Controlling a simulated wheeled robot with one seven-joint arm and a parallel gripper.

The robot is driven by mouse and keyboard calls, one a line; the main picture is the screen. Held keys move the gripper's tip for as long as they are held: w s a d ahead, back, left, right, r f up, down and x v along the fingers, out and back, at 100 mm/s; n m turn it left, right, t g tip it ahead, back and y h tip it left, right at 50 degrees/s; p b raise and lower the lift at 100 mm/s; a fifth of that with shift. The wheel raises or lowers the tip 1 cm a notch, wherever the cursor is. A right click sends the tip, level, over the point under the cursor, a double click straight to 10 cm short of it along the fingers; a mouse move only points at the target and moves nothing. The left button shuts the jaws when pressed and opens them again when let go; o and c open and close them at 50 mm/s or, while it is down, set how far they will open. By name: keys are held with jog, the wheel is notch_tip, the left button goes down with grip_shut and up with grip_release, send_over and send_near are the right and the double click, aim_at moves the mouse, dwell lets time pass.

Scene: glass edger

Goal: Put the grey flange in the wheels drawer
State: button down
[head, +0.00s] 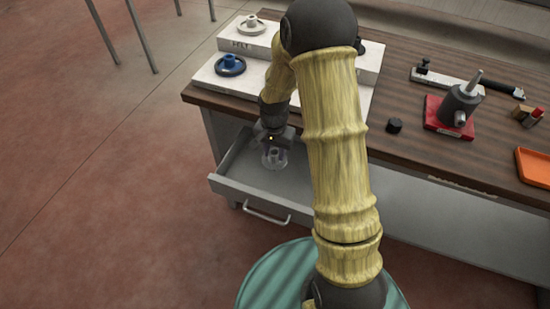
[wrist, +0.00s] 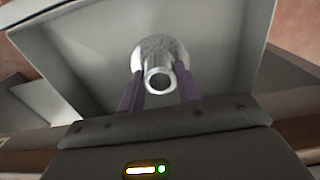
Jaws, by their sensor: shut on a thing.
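The grey flange (wrist: 160,60) is a round metal disc with a hollow hub pointing toward the wrist camera. My gripper (wrist: 160,90) has its two purple fingers on either side of the hub and is shut on it. In the head view the flange (head: 273,158) is below my gripper (head: 275,146), over the open grey drawer (head: 246,191) under the bench's left end. The flange is inside the drawer's outline; I cannot tell whether it touches the drawer floor. No drawer label is readable.
White stepped blocks (head: 206,76) on the bench hold a blue-based wheel (head: 230,65) and a white one (head: 251,25). A black knob (head: 394,126), a red-based tool (head: 449,113) and an orange tray (head: 533,167) are to the right. The drawer's visible floor is otherwise empty.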

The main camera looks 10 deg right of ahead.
jog(key=shift+f, duration=1.85)
jog(key=shift+f, duration=0.1)
jog(key=shift+f, duration=0.3)
jog(key=shift+f+b, duration=0.25)
jog(key=shift+b, duration=0.1)
jog(key=c, duration=1)
grip_release()
jog(key=shift+r, duration=0.15)
notch_tip(320, 180, up, 13)
jog(key=shift+p, duration=0.4)
